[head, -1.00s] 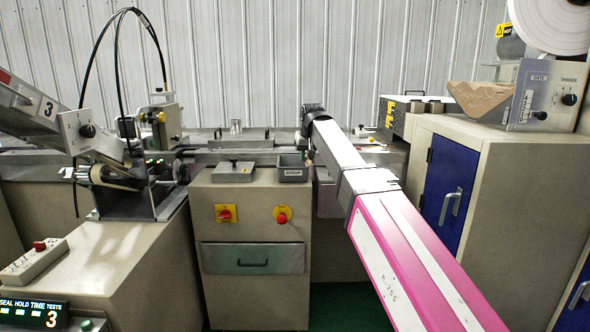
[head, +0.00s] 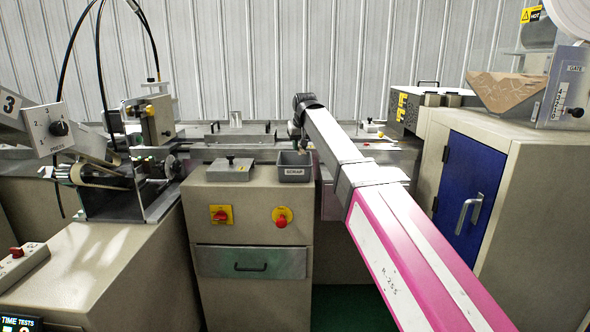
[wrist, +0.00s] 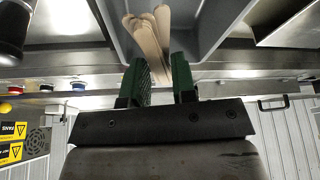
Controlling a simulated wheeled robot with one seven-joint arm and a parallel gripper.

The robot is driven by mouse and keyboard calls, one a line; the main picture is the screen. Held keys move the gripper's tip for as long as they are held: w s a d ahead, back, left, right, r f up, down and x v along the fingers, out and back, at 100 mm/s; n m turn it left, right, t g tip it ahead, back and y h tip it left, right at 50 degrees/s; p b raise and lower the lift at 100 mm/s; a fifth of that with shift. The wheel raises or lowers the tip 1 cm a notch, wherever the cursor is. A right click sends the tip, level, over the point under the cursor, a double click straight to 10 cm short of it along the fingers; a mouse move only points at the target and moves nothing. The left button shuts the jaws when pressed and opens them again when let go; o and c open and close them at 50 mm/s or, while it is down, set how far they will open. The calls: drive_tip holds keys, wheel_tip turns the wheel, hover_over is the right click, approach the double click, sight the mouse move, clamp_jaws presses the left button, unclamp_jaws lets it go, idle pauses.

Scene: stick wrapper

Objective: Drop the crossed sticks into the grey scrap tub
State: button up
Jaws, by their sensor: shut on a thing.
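The grey scrap tub (head: 294,174), labelled SCRAP, sits on top of the beige cabinet at its right front. My gripper (head: 296,133) hangs pointing down just above the tub's back part. In the wrist view, my gripper's green fingers (wrist: 159,82) are shut on the crossed sticks (wrist: 149,36), several pale wooden sticks fanned out beyond the fingertips. The sticks show against the tub's grey inside (wrist: 205,22). I cannot tell whether they touch it. In the head view the sticks are too small to make out.
A flat metal plate with a black knob (head: 230,169) lies left of the tub. A red knob (head: 282,217) and a red switch (head: 220,213) are on the cabinet front below. A machine with a blue door (head: 457,200) stands at the right.

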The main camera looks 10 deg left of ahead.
drive_tip(key=shift+f, duration=1.3)
drive_tip(key=o, duration=1)
drive_tip(key=v, duration=1)
drive_tip(key=shift+s+r, duration=0.1)
drive_tip(key=shift+r, duration=0.3)
